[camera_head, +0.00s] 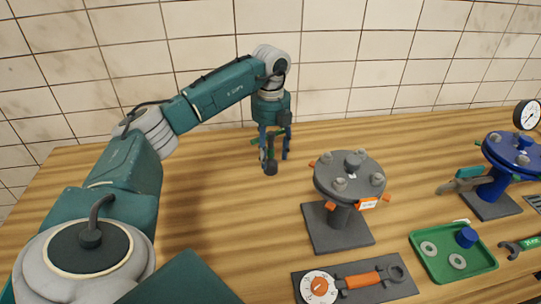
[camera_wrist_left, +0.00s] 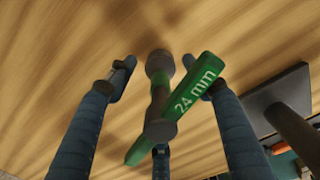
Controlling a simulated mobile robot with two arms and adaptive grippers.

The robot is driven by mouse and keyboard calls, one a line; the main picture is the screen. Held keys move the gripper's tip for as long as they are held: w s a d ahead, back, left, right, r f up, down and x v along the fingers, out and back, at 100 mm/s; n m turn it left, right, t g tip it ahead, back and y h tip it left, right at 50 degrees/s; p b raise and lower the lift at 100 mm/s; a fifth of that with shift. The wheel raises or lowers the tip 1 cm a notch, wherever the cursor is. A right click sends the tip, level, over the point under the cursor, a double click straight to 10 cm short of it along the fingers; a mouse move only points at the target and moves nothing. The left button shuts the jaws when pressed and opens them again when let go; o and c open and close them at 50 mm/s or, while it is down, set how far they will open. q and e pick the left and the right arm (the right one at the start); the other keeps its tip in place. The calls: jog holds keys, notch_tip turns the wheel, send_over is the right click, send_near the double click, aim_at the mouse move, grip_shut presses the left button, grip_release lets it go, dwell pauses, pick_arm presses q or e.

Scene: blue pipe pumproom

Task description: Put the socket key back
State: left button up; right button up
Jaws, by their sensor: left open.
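The socket key has a green T-handle marked 24 mm (camera_wrist_left: 195,100) and a dark shaft with a round socket end (camera_wrist_left: 158,65) in the left wrist view. In the head view its dark end (camera_head: 270,168) shows low between the fingers, above or at the wooden table at the back. My left gripper (camera_head: 275,154) points down with its fingers spread around the key. In the left wrist view the fingers (camera_wrist_left: 158,85) stand apart, with the key between them. I cannot tell whether any finger touches it. My right gripper is out of view.
A grey bolted flange (camera_head: 348,172) on a square base stands right of the gripper. In front are a mat with an orange-handled tool (camera_head: 362,280) and a green tray (camera_head: 435,262) with washers. A blue flange (camera_head: 512,155) stands at right. The table's left part is clear.

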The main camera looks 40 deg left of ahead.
aim_at(271, 133)
pick_arm(q)
notch_tip(271, 133, up, 11)
jog(key=shift+f, duration=0.15)
dwell(0.5)
